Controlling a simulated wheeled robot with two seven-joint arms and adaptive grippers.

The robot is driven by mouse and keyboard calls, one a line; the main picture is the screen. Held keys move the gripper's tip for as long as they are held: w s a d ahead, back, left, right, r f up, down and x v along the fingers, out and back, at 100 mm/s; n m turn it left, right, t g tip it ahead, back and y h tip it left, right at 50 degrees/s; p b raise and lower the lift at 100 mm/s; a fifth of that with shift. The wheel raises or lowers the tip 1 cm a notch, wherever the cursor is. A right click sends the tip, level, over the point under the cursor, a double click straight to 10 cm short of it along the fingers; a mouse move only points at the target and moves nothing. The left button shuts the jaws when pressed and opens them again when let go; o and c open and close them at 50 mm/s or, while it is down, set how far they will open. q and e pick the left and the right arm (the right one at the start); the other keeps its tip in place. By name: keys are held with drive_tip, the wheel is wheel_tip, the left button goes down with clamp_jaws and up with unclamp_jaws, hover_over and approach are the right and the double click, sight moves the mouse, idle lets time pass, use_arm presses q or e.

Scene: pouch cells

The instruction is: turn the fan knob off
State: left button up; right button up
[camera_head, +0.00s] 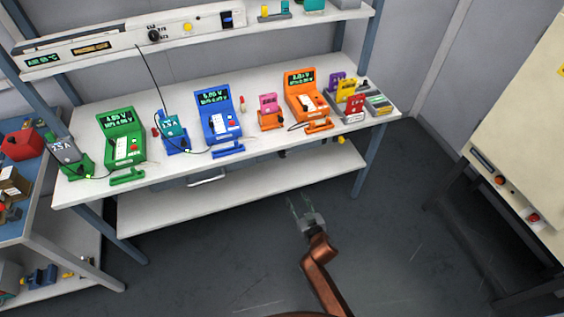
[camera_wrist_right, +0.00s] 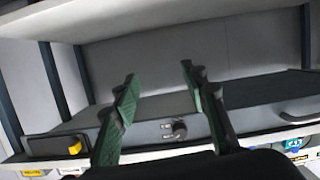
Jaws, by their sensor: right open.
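On the upper shelf's white panel (camera_head: 110,41) in the head view is a round black knob (camera_head: 154,34) with small marks beside it. Another small dark knob (camera_wrist_right: 180,129) is on a dark front under the bench in the right wrist view, between my fingers and beyond them. No readable label tells which one is the fan knob. My right gripper (camera_head: 305,208) is open and empty, low in front of the bench and apart from both knobs. Its two green fingers (camera_wrist_right: 158,92) show spread in the wrist view. My left gripper is not in view.
The white bench (camera_head: 80,190) bears green (camera_head: 122,135), blue (camera_head: 217,115) and orange (camera_head: 306,97) meters. A drawer handle (camera_head: 206,178) and a lower shelf (camera_head: 240,193) are beneath. A cream cabinet (camera_head: 525,130) stands right. Floor around my right gripper is clear.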

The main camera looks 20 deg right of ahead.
sight(283, 157)
drive_tip(key=w+a+r+t+b, duration=0.1)
drive_tip(key=w+r+t, duration=0.1)
drive_tip(key=r, duration=0.5)
drive_tip(key=w+a+r+t+b, duration=0.1)
drive_tip(key=w+r, duration=0.2)
drive_tip(key=r, duration=0.4)
drive_tip(key=w, duration=0.2)
drive_tip(key=w+b, duration=0.1)
drive_tip(key=w, duration=0.2)
drive_tip(key=shift+w+d+f+b, duration=0.1)
drive_tip(key=shift+w+f+b, duration=0.15)
drive_tip(key=shift+w+b, duration=0.15)
drive_tip(key=shift+w+r, duration=0.1)
drive_tip(key=shift+w, duration=0.55)
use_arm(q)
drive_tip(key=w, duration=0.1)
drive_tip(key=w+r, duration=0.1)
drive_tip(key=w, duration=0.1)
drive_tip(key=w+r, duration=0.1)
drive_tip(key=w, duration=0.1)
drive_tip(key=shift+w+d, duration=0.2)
use_arm(e)
clamp_jaws()
